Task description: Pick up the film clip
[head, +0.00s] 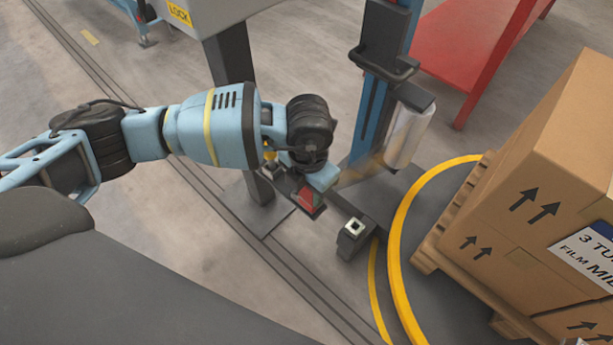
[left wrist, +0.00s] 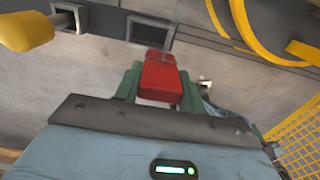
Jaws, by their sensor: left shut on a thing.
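The film clip, a red block, shows in the left wrist view (left wrist: 160,82) between the green fingers of my left gripper (left wrist: 158,88). The gripper is shut on it. In the head view the red clip (head: 307,199) shows small below my left wrist, with my left gripper (head: 304,192) partly hidden around it. A dark open-topped holder (left wrist: 150,32) lies just beyond the clip in the left wrist view; I cannot tell whether they touch. My right gripper is not in view.
A blue mast (head: 370,115) carries a pale film roll (head: 408,135). A small dark post (head: 352,238) stands in front of it. A yellow ring (head: 398,250) surrounds a pallet (head: 438,262) with large cartons (head: 545,170). A grey-black pillar (head: 230,55) stands behind my wrist.

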